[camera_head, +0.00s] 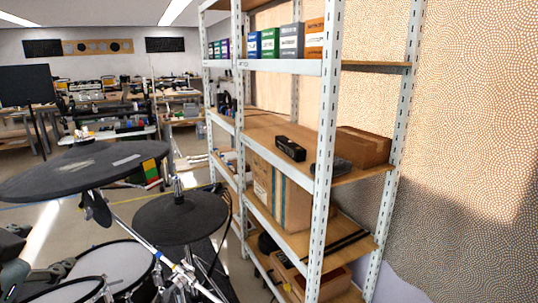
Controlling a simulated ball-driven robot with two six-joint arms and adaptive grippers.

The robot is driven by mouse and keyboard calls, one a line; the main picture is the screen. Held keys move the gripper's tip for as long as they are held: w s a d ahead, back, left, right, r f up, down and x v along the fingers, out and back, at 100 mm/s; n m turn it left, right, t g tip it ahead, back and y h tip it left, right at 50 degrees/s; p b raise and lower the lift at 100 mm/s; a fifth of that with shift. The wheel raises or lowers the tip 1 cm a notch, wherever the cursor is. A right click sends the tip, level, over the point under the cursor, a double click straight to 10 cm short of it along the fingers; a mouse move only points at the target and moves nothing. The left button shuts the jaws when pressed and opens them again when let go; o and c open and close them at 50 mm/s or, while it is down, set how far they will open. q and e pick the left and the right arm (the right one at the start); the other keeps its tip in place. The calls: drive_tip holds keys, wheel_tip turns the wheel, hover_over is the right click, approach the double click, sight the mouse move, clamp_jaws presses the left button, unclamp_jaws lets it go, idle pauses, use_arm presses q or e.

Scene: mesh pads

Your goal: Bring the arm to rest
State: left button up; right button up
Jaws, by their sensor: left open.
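My left gripper (14,250) shows as dark grey parts at the lower left edge, partly cut off by the frame. It is open, and I see nothing held in it. It is beside the electronic drum kit, left of the pale mesh drum pads (112,264) and below the large black cymbal pad (75,172). Whether it touches the kit I cannot tell. My right gripper is not in view.
A smaller black cymbal pad (180,218) stands on a metal stand. A tall metal shelf (320,190) with boxes fills the middle right against a patterned wall (470,130). Cluttered workbenches (110,130) stand at the back. Some floor (45,215) is open behind the kit.

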use_arm(q)
drive_tip(key=s+d+f+n+g+h, duration=0.1)
drive_tip(key=s+d+f+g+h, duration=0.15)
drive_tip(key=s+f+g, duration=0.4)
drive_tip(key=s+d+f+n+g+h, duration=0.1)
drive_tip(key=s+d+f, duration=0.25)
drive_tip(key=s, duration=0.65)
drive_tip(key=s+a+f+g+b, duration=0.15)
drive_tip(key=f+b, duration=0.25)
drive_tip(key=f, duration=1.4)
drive_tip(key=s+f+b, duration=0.2)
drive_tip(key=f+b, duration=0.2)
drive_tip(key=f, duration=1.4)
drive_tip(key=s+a+f+g+b, duration=0.1)
drive_tip(key=s+f+b, duration=0.4)
drive_tip(key=s+f, duration=1.2)
wheel_tip(320, 180, down, 3)
drive_tip(key=shift+s+n+g, duration=0.3)
drive_tip(key=shift+s+n, duration=0.1)
drive_tip(key=shift+a, duration=0.1)
